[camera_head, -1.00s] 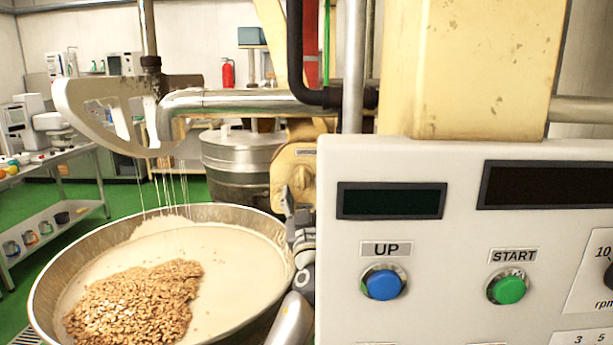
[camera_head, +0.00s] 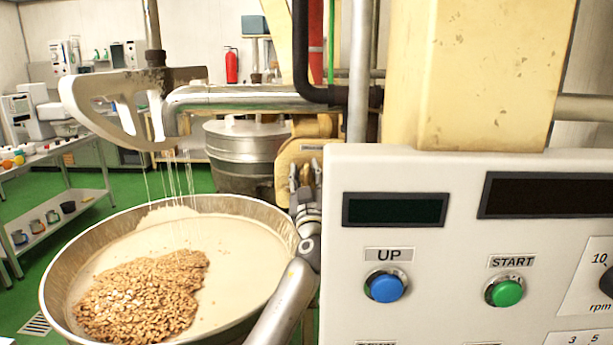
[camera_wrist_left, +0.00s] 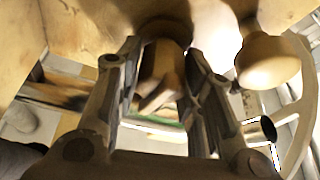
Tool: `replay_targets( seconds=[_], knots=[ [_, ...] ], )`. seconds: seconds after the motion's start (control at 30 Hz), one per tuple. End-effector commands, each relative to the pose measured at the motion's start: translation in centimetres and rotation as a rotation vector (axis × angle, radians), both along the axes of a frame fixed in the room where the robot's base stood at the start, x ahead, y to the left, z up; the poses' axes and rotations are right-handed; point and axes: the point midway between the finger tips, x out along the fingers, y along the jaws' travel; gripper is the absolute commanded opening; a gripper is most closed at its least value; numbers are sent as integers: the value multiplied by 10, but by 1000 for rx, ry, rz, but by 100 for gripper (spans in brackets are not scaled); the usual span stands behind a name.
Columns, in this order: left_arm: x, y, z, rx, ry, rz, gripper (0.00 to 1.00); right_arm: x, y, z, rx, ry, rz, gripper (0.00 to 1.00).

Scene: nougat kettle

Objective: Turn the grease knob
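The knob (camera_wrist_left: 163,72), a brownish-yellow piece under the yellow housing, shows in the left wrist view between my two fingers. My left gripper (camera_head: 305,174) is raised in front of the yellow housing (camera_head: 290,160), just left of the control panel, in the head view. In the left wrist view my left gripper (camera_wrist_left: 163,60) has its fingers apart, one on each side of the knob. They look open, with narrow gaps beside the knob; contact is not clear. In the head view the knob is not clearly visible behind the fingers. My right gripper is not in view.
The white control panel (camera_head: 460,230) stands close on the right. A large bowl (camera_head: 60,262) of cream mass and nuts lies below left, under a metal paddle (camera_head: 115,105). A second rounded knob (camera_wrist_left: 268,62) sits right of my fingers in the wrist view.

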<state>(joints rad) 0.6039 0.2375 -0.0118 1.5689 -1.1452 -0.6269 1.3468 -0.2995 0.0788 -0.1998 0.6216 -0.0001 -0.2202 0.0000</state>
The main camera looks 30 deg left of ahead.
Motion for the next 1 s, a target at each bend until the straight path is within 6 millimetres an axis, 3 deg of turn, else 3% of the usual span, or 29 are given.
replay_targets(
  seconds=[0.03,0.17,0.57,1.0],
  knots=[
    [0,0,0,0,0,0,25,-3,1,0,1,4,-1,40],
    [0,0,0,0,0,0,9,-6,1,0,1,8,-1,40],
    [0,0,-1,71,44,0,8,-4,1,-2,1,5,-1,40],
    [0,-1,3,386,236,-1,8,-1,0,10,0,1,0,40]
  ],
)
